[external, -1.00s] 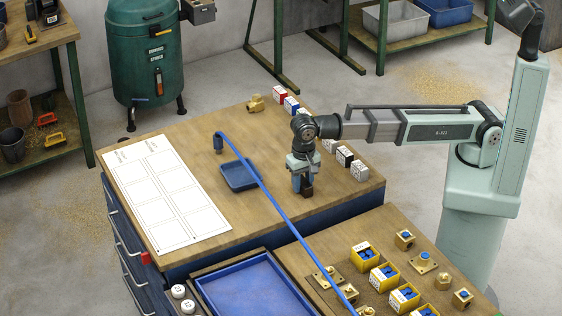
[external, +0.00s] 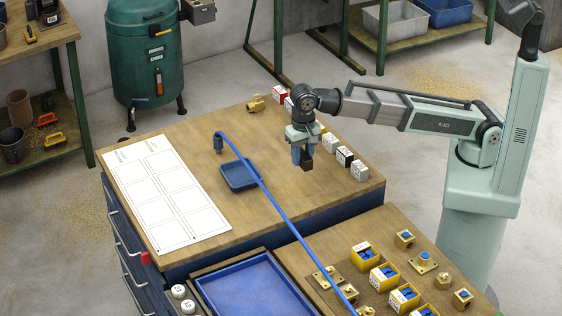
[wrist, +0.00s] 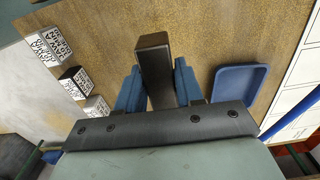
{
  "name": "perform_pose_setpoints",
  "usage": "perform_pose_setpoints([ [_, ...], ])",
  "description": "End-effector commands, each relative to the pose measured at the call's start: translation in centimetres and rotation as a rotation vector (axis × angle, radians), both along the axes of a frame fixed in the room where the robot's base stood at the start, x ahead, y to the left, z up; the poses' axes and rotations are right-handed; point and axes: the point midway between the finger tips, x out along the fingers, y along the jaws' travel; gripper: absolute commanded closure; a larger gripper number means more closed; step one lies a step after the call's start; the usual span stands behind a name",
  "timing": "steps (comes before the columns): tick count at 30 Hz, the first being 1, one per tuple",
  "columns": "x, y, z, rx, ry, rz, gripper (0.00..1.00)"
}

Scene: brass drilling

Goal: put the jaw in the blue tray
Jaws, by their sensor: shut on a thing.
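The jaw is a dark brown-black block (wrist: 155,62), held between the blue fingers of my gripper (wrist: 159,88) in the wrist view. In the external view my gripper (external: 302,158) hangs above the wooden bench top, with the dark jaw (external: 307,164) at its fingertips. The jaw appears clear of the bench. The small blue tray (external: 227,185) lies on the bench to the left of my gripper. It also shows in the wrist view (wrist: 219,93), to the right of the jaw. The visible part of the tray is empty.
A blue hose (external: 280,217) arches across the bench and passes over the tray's right side. Printed cubes (external: 345,155) stand in a row behind and right of my gripper. A white printed sheet (external: 165,197) lies left of the tray. Bench space between gripper and tray is clear.

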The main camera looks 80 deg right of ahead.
Motion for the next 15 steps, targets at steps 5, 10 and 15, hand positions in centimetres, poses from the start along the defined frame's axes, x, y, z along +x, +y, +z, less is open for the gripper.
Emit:
perform_pose_setpoints([
  [5,2.1,-1.7,-0.2,-0.006,0.009,-0.039,1.0],
  [10,7.4,-2.3,-0.3,-0.015,0.026,-0.084,1.0],
  [15,13.3,-1.8,0.0,-0.018,0.031,-0.105,1.0],
])
